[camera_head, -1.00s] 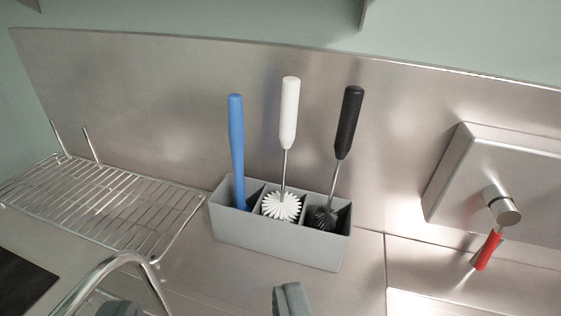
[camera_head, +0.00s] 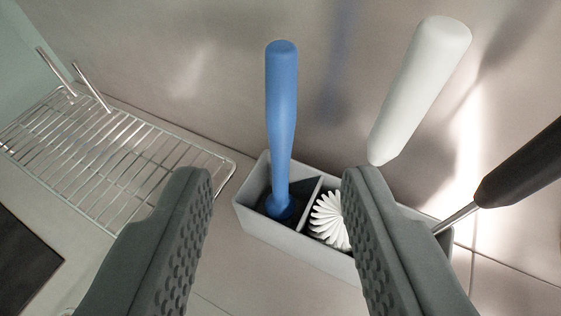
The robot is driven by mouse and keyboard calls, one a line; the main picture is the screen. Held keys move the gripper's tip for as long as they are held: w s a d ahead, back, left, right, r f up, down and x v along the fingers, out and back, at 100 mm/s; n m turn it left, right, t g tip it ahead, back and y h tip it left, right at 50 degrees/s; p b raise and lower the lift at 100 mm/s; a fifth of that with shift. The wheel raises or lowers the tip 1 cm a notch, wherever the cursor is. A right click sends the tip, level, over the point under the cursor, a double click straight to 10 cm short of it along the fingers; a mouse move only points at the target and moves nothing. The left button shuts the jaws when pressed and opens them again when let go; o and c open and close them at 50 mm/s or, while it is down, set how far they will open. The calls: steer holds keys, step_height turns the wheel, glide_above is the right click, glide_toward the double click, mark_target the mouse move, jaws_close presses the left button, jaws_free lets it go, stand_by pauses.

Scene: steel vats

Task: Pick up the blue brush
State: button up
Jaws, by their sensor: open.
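The blue brush (camera_head: 281,110) stands upright in the left compartment of a grey holder (camera_head: 275,235), its handle pointing up. Its lower end is down inside the compartment and mostly hidden. My gripper (camera_head: 276,178) is open, with one dark ridged finger on each side of the picture. The blue handle shows between the two fingers, further off, and neither finger appears to touch it. The right finger covers part of the holder and of the white brush.
A white brush (camera_head: 422,85) stands in the compartment right of the blue one, close to my right finger. A black brush (camera_head: 520,170) leans further right. A wire rack (camera_head: 110,165) lies at left. A steel wall (camera_head: 200,75) rises behind the holder.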

mark_target(281, 113)
steer(key=x, duration=0.6)
steer(key=shift+w+f, duration=0.1)
steer(key=shift+w, duration=0.1)
steer(key=shift+f+x, duration=0.2)
steer(key=shift+x, duration=2.45)
steer(key=shift+s+d, duration=0.1)
steer(key=shift+s, duration=0.05)
steer(key=shift+c, duration=0.2)
jaws_close()
